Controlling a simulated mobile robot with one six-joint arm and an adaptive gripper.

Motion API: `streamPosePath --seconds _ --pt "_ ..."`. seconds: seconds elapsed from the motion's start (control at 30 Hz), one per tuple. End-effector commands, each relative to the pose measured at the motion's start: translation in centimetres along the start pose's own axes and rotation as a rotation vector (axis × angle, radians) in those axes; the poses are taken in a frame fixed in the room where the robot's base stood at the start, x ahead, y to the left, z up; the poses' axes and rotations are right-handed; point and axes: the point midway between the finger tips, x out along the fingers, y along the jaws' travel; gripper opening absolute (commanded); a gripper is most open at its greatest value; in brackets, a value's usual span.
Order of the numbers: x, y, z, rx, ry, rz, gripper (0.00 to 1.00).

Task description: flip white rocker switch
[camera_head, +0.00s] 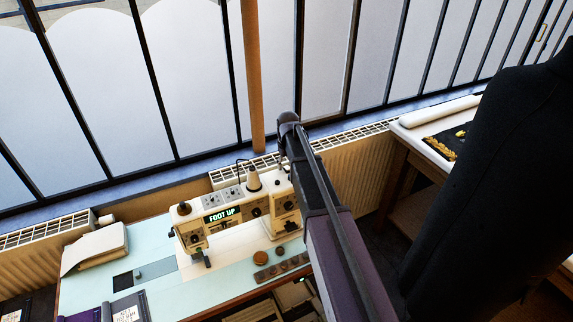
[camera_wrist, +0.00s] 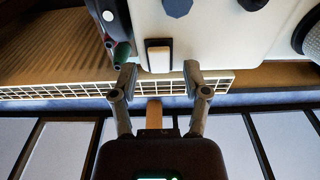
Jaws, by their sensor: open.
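The white sewing machine (camera_head: 235,212) stands on the pale blue table in the head view, with a lit "FOOT UP" display (camera_head: 222,214). In the wrist view its white body (camera_wrist: 215,40) fills the top. A pale rocker switch (camera_wrist: 159,56) in a dark surround sits at the body's edge. My gripper (camera_wrist: 158,78) is open and empty, its two fingers spread on either side of the switch's line. The switch shows between and just beyond the fingertips; I cannot tell whether they touch anything. In the head view my arm hides the gripper and the machine's right end.
A green-tipped part (camera_wrist: 122,53) is close to the left finger in the wrist view. A radiator (camera_head: 355,165) and windows are behind the machine. A cone (camera_head: 253,180) stands on top of it. A dark coat (camera_head: 490,190) stands on the right.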

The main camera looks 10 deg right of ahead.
Motion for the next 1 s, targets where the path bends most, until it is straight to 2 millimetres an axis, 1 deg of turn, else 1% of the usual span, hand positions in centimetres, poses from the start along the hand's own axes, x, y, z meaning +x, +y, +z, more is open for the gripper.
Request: streamPosePath --seconds 0.27,0.73,0.77,0.8,1.0 --pt "0.0 0.0 0.4 0.001 0.073 0.0 0.6" --pt "0.0 -0.1 1.0 0.001 0.318 0.0 0.6" --pt "-0.1 -0.1 1.0 0.001 0.329 0.0 0.6" --pt "-0.9 0.0 0.9 0.0 0.325 0.0 0.6" --pt "-2.5 0.0 1.4 0.0 0.323 0.0 0.6"
